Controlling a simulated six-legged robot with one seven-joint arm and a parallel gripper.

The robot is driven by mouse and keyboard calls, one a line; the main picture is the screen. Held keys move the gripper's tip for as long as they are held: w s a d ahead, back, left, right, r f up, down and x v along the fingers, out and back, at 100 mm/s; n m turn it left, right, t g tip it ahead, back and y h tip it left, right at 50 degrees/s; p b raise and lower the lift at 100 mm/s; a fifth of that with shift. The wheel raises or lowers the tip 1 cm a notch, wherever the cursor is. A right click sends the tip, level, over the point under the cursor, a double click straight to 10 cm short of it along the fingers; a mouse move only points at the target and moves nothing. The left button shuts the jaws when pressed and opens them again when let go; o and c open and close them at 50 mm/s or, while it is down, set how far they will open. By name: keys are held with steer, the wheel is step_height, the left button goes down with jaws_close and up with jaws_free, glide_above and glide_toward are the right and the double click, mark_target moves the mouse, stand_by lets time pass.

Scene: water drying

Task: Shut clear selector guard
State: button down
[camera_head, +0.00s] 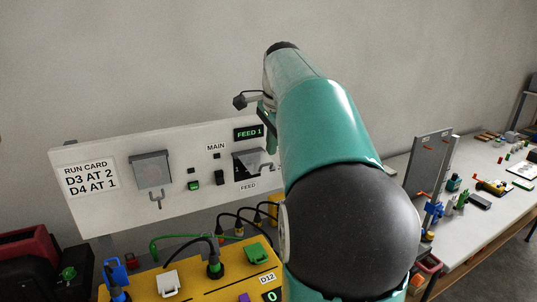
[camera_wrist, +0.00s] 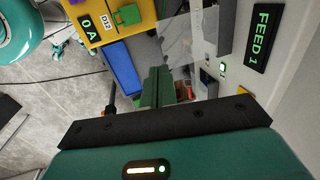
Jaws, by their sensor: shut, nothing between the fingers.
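The clear selector guard (camera_wrist: 180,36) shows in the wrist view as a see-through sheet standing out from the white panel, so it looks open. In the head view, the feed selector area (camera_head: 246,166) is on the panel above the FEED label, partly hidden by my arm. My gripper (camera_wrist: 157,84) is shut and empty, its green fingers close below the guard in the wrist view. I cannot tell whether they touch it. In the head view my gripper is mostly hidden behind my arm.
The white panel (camera_head: 110,213) carries a run card (camera_head: 90,178), a grey hinged plate (camera_head: 152,170), a green button (camera_head: 193,185) and a lit FEED 1 display (camera_head: 248,133). A yellow box (camera_head: 205,284) with cables stands below. A cluttered bench (camera_head: 470,223) is at right.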

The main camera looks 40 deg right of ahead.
mark_target(268, 164)
steer(key=shift+x, duration=1.7)
steer(key=shift+a+f, duration=0.1)
steer(key=shift+a, duration=0.05)
